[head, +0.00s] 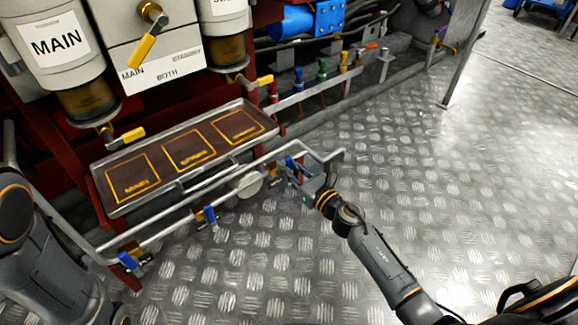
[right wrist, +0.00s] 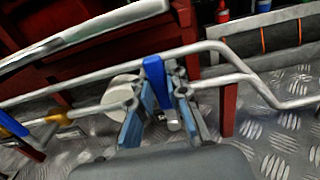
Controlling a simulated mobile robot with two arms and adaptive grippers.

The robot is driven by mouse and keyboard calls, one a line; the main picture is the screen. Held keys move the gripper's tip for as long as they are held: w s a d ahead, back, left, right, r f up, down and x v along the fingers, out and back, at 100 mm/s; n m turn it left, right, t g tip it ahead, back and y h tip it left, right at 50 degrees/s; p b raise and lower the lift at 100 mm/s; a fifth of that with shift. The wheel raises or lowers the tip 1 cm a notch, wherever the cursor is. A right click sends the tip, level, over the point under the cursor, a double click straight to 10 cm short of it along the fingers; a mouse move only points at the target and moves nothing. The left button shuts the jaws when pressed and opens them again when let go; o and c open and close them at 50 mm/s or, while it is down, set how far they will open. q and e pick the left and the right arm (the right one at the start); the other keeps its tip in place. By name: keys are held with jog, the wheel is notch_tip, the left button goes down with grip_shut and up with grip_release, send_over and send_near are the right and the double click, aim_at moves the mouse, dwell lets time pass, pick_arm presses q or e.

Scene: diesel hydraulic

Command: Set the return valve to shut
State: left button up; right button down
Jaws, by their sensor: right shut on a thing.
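My right gripper (head: 296,172) is shut on a blue valve handle (head: 289,163) at the right end of the low pipe rail. In the right wrist view the blue handle (right wrist: 154,72) stands upright between the two fingers (right wrist: 163,90). Two more blue-handled valves sit on the same pipes, one at the middle (head: 209,214) and one at the left end (head: 128,262). No label naming the return valve can be read. My left arm shows at the left edge, but its gripper is not in view.
A metal tray (head: 118,211) with three yellow-outlined panels lies above the pipes. A round grey fitting (head: 248,184) is left of my right gripper. Yellow-handled valves (head: 148,36) and filter housings stand behind. The tread-plate floor (head: 410,185) on the right is clear.

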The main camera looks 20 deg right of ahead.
jog(key=c, duration=1.3)
grip_release()
jog(key=v, duration=1.2)
